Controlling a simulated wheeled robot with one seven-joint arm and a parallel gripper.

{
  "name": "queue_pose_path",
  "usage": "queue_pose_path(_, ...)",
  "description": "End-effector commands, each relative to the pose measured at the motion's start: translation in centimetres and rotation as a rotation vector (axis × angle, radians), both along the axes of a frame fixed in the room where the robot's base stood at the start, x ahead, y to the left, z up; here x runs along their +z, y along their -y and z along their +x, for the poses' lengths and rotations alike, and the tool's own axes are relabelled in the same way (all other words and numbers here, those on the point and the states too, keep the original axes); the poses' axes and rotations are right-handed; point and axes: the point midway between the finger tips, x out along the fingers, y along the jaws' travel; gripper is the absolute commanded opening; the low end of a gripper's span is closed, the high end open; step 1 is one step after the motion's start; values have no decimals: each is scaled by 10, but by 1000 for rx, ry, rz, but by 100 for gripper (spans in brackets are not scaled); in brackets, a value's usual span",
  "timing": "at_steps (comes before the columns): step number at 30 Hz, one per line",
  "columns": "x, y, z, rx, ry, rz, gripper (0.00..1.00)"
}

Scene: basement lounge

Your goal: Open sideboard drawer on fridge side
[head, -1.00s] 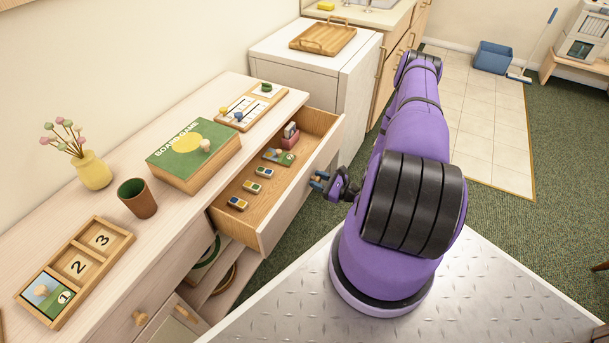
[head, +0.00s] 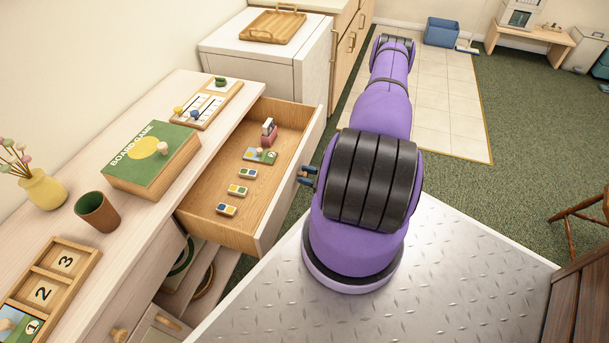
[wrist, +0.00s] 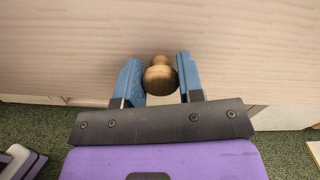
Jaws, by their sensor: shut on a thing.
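The sideboard (head: 148,230) stands at the left with its fridge-side drawer (head: 282,195) pulled well out. Inside the drawer lie several small coloured tiles (head: 237,189), a picture card (head: 260,155) and a small reddish item (head: 269,134). My gripper (head: 308,176) is at the drawer's front face, partly hidden by my arm in the head view. In the wrist view its blue fingers (wrist: 160,80) are on either side of the round wooden knob (wrist: 160,76), shut on it. The white fridge (head: 262,72) stands just beyond the drawer.
On the sideboard top are a board game box (head: 150,160), a brown cup (head: 97,212), a yellow vase (head: 43,188) and a numbered tray (head: 52,285). A wooden tray (head: 272,27) lies on the fridge. Green carpet (head: 500,145) at the right is open.

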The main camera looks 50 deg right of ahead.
Motion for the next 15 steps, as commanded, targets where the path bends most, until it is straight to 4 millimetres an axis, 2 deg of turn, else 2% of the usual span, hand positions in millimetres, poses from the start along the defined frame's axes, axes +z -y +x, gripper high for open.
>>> queue_pose_path(3,0,0,0,0,1,0,0)
queue_pose_path(4,0,0,0,0,0,0,37)
queue_pose_path(7,0,0,0,0,0,0,60)
queue_pose_path(15,0,0,0,0,0,0,61)
